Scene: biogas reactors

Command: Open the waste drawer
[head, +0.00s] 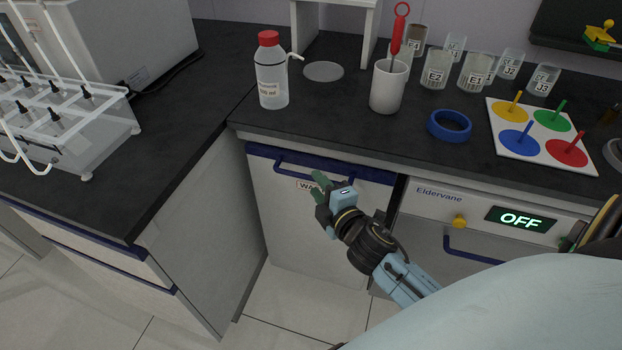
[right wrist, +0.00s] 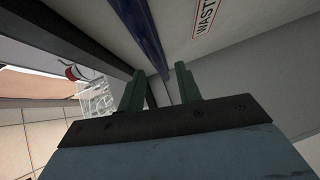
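The waste drawer (head: 285,215) is a pale front under the dark counter, with a blue band along its top and a partly hidden "WASTE" label. It looks shut, flush under the worktop. Its blue handle (head: 292,167) runs across near the top; the handle (right wrist: 146,38) also shows in the right wrist view, along with the label (right wrist: 206,15). My right gripper (head: 322,184) is in front of the drawer, just below the handle. In the right wrist view its two green fingers (right wrist: 160,85) are apart, with nothing visibly clamped between them. My left gripper is not in view.
An "OFF" display and yellow knob (head: 459,221) are on the appliance to the right. A red-capped bottle (head: 271,75), white cup (head: 388,88), blue ring (head: 449,125) and several labelled beakers stand on the counter (head: 330,125). A side cabinet (head: 200,225) stands left of the drawer.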

